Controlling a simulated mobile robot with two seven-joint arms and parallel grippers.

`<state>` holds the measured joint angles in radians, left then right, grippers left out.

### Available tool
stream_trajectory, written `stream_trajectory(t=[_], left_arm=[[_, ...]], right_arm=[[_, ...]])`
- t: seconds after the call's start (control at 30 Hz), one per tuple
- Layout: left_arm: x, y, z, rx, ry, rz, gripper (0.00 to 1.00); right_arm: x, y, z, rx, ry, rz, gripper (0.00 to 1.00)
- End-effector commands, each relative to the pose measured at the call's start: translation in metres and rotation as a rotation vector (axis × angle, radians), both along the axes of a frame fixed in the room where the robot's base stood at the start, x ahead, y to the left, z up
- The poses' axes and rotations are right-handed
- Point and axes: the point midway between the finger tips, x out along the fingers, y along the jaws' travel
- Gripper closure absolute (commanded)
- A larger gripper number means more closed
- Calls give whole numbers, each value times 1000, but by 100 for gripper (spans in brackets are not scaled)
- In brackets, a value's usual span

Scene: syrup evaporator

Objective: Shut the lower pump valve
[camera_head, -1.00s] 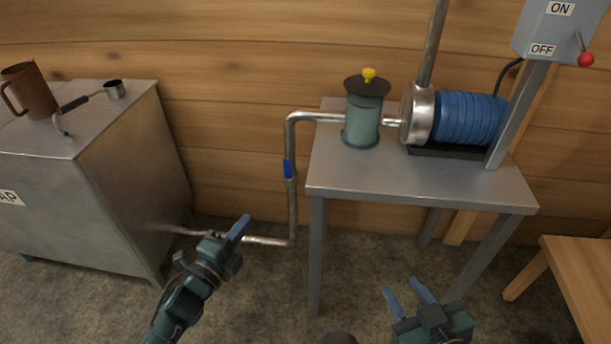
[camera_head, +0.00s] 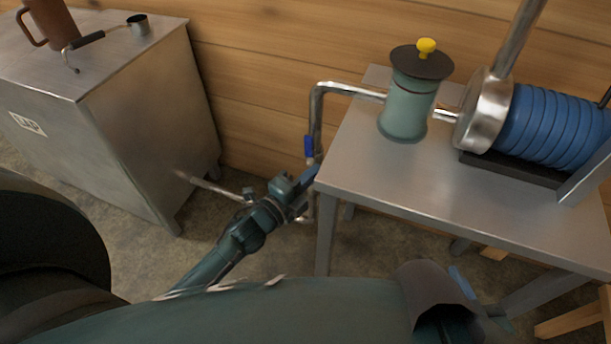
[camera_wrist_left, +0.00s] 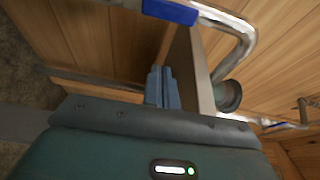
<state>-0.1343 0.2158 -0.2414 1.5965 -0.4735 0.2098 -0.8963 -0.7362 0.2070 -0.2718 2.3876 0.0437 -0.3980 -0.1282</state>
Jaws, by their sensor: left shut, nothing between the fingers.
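The lower pump valve shows as a blue handle (camera_head: 308,146) on the vertical steel pipe beside the pump table. The handle lies along the pipe. It also shows at the top of the left wrist view (camera_wrist_left: 170,11). My left gripper (camera_head: 311,173) is just below the handle, near the pipe. Its blue fingers (camera_wrist_left: 163,88) are together and empty, apart from the handle in the wrist view. My right gripper (camera_head: 462,283) is mostly hidden behind my own arm; only a bit of blue finger shows.
The metal table (camera_head: 440,190) carries a green canister (camera_head: 408,108) with a yellow knob and a blue ribbed pump (camera_head: 550,130). A steel tank (camera_head: 130,125) stands at left, with a mug (camera_head: 50,25) and a ladle (camera_head: 138,26) on top. A wooden bench (camera_head: 575,322) is lower right.

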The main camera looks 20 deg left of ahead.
Motion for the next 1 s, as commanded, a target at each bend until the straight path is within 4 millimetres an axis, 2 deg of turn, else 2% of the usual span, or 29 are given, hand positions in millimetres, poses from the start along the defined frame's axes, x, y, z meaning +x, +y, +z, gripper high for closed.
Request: stream_trajectory(t=[0.03, 0.27, 0.4, 0.53, 1.0], left_arm=[[13, -5, 0, -1, -5, -1, 100], [58, -23, 0, -1, -4, -1, 100], [58, 0, -1, 4, 0, 0, 100], [58, 12, -1, 1, 1, 0, 100], [58, 18, -1, -2, 0, 0, 100]], right_arm=[[1, 1, -4, -5, 0, 4, 64], [4, 2, -10, -19, -30, 13, 64], [5, 2, -8, -18, -41, 13, 64], [5, 3, -7, -16, -49, 12, 64], [5, 3, -7, -16, -52, 12, 64]])
